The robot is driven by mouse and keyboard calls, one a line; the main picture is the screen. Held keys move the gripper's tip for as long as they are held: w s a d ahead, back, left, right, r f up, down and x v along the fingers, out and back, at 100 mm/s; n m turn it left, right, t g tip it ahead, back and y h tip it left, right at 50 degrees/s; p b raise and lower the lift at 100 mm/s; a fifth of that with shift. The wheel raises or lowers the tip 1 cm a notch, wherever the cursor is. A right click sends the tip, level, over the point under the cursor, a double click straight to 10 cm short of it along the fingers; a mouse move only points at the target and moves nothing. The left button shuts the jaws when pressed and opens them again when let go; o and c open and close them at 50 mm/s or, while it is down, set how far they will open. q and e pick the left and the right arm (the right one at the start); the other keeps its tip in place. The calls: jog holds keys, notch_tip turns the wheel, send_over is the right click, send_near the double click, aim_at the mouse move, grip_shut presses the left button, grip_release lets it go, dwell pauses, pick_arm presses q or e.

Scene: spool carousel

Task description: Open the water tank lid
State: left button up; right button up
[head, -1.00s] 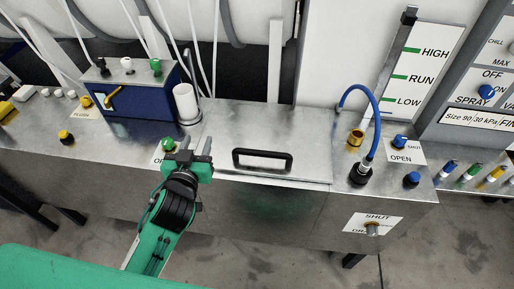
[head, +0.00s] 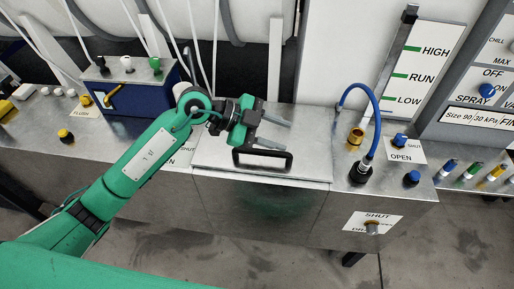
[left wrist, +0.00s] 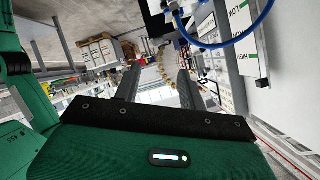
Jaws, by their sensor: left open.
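The tank lid (head: 311,158) is a flat metal plate on the steel counter, lying closed. Its black bar handle (head: 288,164) is near the front edge. My left gripper (head: 288,137) is over the lid in the head view, just behind the handle, with its fingers apart and pointing right. The front finger is close to the handle's back edge; I cannot tell if they touch. My left arm hides the lid's left back part. In the left wrist view both fingers (left wrist: 158,75) are apart with nothing between them; the handle is not visible there. My right gripper is not in view.
A blue hose (head: 377,112) arches to a black fitting right of the lid, beside a brass fitting (head: 356,137) and a blue knob (head: 400,139). A blue box (head: 120,108) stands left, behind my arm. A level gauge board (head: 428,60) stands at the back right.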

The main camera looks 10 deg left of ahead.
pick_arm(q)
jog(key=w+a+f+n+y, duration=0.2)
jog(key=w+a+f+y, duration=0.1)
jog(key=a+y, duration=0.2)
jog(key=n+y, duration=0.2)
jog(key=y, duration=0.1)
send_near(259, 150)
jog(key=shift+t, duration=0.4)
jog(key=p+x, duration=0.1)
jog(key=x, duration=0.1)
jog(key=p+x, duration=0.1)
jog(key=x, duration=0.2)
jog(key=s+p+x, duration=0.1)
jog(key=x, duration=0.2)
jog(key=shift+w+d+f, duration=0.1)
jog(key=shift+d+f, duration=0.1)
jog(key=shift+f, duration=0.2)
jog(key=shift+c, duration=0.2)
jog(key=shift+r, duration=0.1)
grip_shut()
